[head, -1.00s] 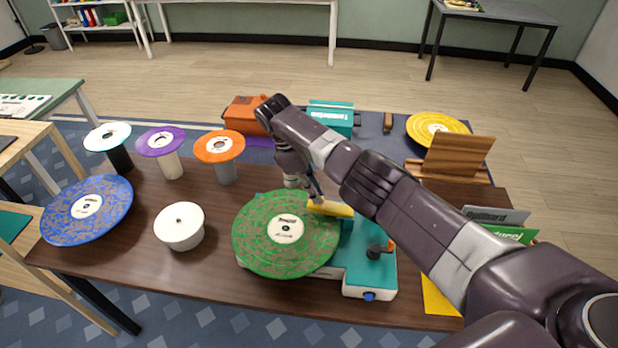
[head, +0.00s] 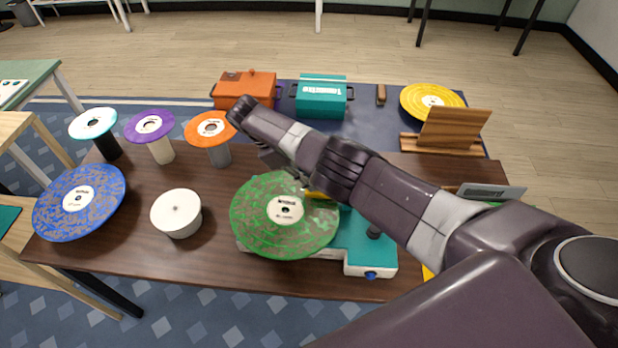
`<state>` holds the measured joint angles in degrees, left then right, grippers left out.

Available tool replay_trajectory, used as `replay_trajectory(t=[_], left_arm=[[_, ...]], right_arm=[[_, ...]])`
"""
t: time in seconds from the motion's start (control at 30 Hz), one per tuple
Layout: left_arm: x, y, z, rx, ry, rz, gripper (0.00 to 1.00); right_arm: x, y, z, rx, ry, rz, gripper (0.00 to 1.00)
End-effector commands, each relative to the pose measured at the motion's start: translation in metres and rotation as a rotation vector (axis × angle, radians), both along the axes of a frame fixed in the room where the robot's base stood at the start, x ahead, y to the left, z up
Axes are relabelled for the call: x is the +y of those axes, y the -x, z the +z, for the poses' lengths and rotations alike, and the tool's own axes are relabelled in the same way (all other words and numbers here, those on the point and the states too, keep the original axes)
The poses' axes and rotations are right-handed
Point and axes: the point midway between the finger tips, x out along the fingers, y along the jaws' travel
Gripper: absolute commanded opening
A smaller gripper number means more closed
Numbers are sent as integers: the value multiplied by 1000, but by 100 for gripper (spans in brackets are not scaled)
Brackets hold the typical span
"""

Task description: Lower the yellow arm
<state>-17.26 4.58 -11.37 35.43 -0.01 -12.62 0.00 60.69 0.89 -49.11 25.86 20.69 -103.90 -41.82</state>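The turquoise and white record player (head: 368,247) stands on the brown table with a green marbled record (head: 262,222) on top. A small part of the yellow arm (head: 320,195) shows at the record's right rear edge; my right arm hides the rest. My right gripper (head: 280,163) hangs below my wrist, above the record's rear edge and close to the yellow arm. Its fingertips are hidden, so I cannot tell whether it is open or touches the yellow arm. My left gripper is not in view.
A blue record (head: 100,208), a white round stand (head: 176,213) and several discs on posts stand left. An orange box (head: 244,90), a teal box (head: 322,98), a yellow record (head: 414,97) and a wooden stand (head: 455,130) are behind. Bare table (head: 215,262) lies in front.

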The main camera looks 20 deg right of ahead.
Motion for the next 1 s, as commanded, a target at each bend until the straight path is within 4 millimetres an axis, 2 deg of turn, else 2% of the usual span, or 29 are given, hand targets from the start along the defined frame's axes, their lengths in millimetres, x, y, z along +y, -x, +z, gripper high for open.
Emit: replay_trajectory(t=[0.03,0.13,0.47,0.8,1.0], left_arm=[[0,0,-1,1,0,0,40],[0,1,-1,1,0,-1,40],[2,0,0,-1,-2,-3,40],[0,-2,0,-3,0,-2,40],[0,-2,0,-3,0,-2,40]], right_arm=[[0,5,-5,13,-2,-4,19],[-1,4,-4,11,0,-4,30],[1,1,1,4,1,-2,30],[26,-14,45,7,0,-4,30],[33,-18,58,7,1,-2,30]])
